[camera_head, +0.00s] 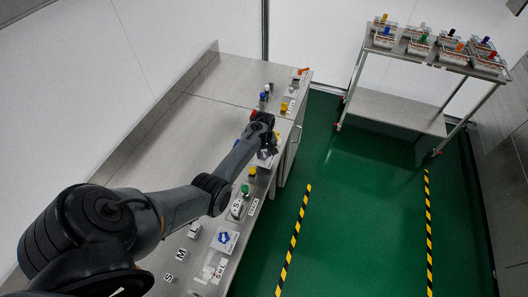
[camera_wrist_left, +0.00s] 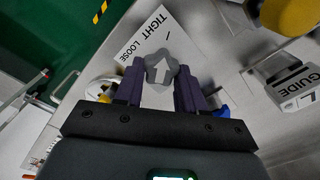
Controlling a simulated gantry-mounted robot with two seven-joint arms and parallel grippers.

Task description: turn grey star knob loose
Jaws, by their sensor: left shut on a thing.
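In the head view my left gripper (camera_head: 266,150) is over the front part of the steel bench and hides the knob. My right gripper shows in neither view.
The steel bench (camera_head: 190,115) carries several small fixtures along its front edge, including a yellow one (camera_head: 252,172) and a blue-marked plate (camera_head: 225,239). A yellow knob (camera_wrist_left: 290,14) is close by. A cart (camera_head: 395,110) with several boxes stands apart across green floor.

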